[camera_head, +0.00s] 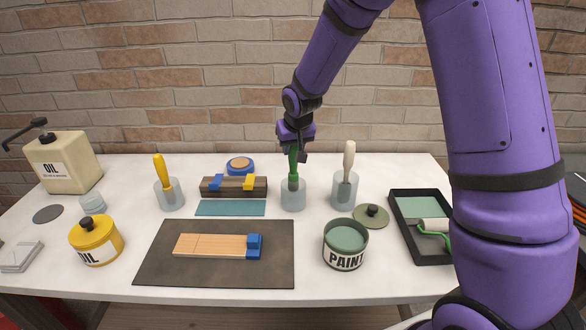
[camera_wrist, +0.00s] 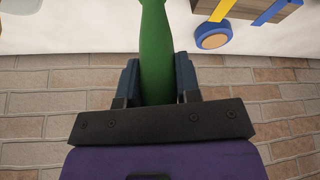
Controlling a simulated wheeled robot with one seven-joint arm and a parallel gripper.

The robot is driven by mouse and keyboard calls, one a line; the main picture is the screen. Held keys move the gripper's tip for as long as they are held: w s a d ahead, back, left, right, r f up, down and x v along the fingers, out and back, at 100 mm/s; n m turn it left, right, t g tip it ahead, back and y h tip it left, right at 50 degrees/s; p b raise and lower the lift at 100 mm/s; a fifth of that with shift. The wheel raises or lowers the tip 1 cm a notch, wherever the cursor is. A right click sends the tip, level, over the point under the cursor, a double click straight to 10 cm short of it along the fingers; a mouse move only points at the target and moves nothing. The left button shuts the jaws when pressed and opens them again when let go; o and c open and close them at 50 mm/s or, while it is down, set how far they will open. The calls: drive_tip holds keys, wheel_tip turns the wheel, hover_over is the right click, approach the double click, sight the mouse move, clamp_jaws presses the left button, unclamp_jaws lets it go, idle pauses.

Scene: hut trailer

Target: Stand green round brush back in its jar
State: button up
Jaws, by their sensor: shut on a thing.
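The green round brush (camera_head: 293,168) stands about upright, its handle top in my gripper (camera_head: 294,150). In the head view its lower end is inside the middle clear jar (camera_head: 293,199); I cannot tell if it touches the jar's bottom. In the wrist view the green handle (camera_wrist: 154,50) runs between the two dark fingers of my gripper (camera_wrist: 158,78), which are shut on it. The jar is not clearly seen in the wrist view.
A jar with a yellow brush (camera_head: 162,172) stands left, and a jar with a cream brush (camera_head: 348,164) stands close on the right. A blue-clamped wooden block (camera_head: 233,187), an open paint can (camera_head: 345,246) and a black roller tray (camera_head: 410,250) are nearby.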

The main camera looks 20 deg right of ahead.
sight(293, 161)
drive_tip(key=shift+f, duration=2.55)
drive_tip(key=o, duration=0.9)
drive_tip(key=shift+o, duration=0.2)
drive_tip(key=v, duration=1.2)
drive_tip(key=shift+r, duration=0.25)
drive_tip(key=s+d+r, duration=0.3)
drive_tip(key=s+r, duration=0.5)
drive_tip(key=s, duration=0.3)
drive_tip(key=s+d+r, duration=0.3)
drive_tip(key=s+r, duration=0.4)
drive_tip(key=s, duration=1.5)
drive_tip(key=shift+s+d+r+t, duration=0.3)
drive_tip(key=shift+s+d+r, duration=0.05)
drive_tip(key=shift+d+r, duration=0.1)
